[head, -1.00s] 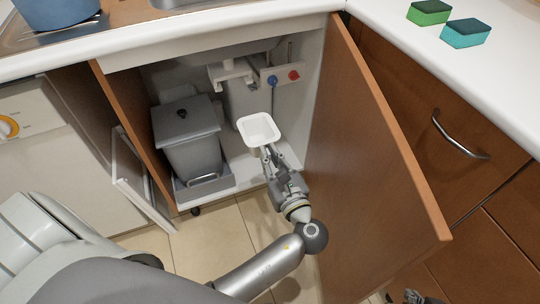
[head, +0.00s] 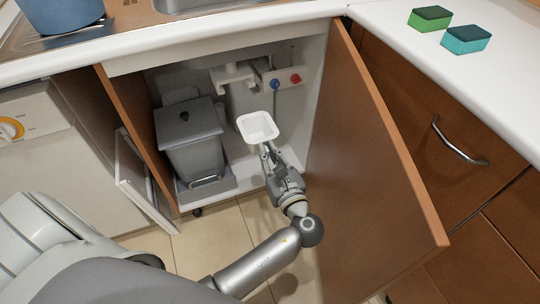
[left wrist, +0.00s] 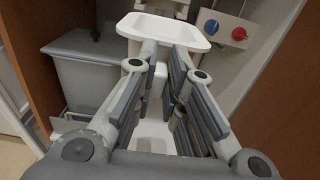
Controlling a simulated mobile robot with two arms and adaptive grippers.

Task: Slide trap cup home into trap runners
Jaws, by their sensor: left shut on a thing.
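The white trap runners (head: 233,77) are under the sink, behind and above the cup in the head view, and the two are apart. In the left wrist view the cup hides part of the area behind it. My right gripper is not in view.
A grey lidded bin (head: 190,142) stands left of the cup on a pull-out tray. A panel with blue and red knobs (head: 284,80) is on the back wall. The open wooden door (head: 375,150) bounds the right side. Two sponges (head: 466,40) lie on the counter.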

